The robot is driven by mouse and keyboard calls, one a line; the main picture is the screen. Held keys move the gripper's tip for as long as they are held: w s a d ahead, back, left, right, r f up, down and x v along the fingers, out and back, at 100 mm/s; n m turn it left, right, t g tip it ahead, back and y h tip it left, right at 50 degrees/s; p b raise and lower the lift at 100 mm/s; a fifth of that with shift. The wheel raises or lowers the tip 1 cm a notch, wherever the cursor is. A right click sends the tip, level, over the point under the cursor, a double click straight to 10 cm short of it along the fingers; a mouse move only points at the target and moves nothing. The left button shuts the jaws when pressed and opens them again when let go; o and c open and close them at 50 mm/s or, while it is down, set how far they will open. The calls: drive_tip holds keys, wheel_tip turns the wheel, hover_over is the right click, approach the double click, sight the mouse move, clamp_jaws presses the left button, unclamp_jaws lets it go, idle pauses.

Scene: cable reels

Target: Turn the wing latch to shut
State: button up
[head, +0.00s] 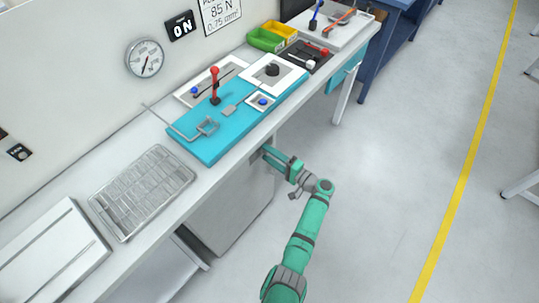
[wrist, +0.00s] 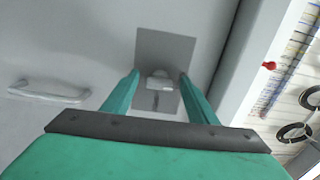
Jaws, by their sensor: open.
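The wing latch (wrist: 160,83) shows in the wrist view as a small light-grey piece on a darker grey plate (wrist: 165,48) fixed to a pale cabinet front. I cannot clearly tell which way its wing points. My gripper (wrist: 159,75) is open, its two green fingers to the left and right of the latch in this view. I cannot tell whether they touch it. In the head view my gripper (head: 268,154) is at the upper front of the grey cabinet (head: 228,213) under the bench, and the latch is hidden there.
A bar handle (wrist: 48,92) is on the cabinet front at left in the wrist view. The bench (head: 140,262) overhangs the cabinet, with a blue board (head: 210,150) and a wire tray (head: 142,190) on it. The floor (head: 390,170) to the right is clear.

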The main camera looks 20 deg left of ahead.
drive_tip(key=v, duration=1)
drive_tip(key=shift+d, duration=0.35)
drive_tip(key=shift+s, duration=0.2)
